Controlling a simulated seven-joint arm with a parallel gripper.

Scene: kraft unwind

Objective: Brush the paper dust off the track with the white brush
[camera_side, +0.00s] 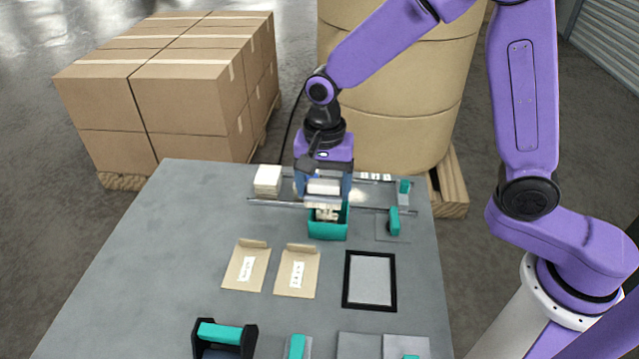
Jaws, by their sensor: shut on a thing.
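My gripper (325,200) points down over the back middle of the table. It is shut on a white piece (323,187), which looks like the white brush, though the fingers hide part of it. Just below is an open teal box (328,232) with pale bits at its mouth; I cannot tell whether the brush touches it. The track shows as thin metal rails (275,201) running left to right across the back of the table, partly hidden by my gripper and the box. Paper dust is too small to make out.
A white stack (267,180) stands left of my gripper. Teal-handled pieces (394,221) stand to the right. Two kraft envelopes (246,268) and a black-framed grey panel (370,280) lie in front. A black holder with a teal bar (222,335) is at the front edge. The left table is clear.

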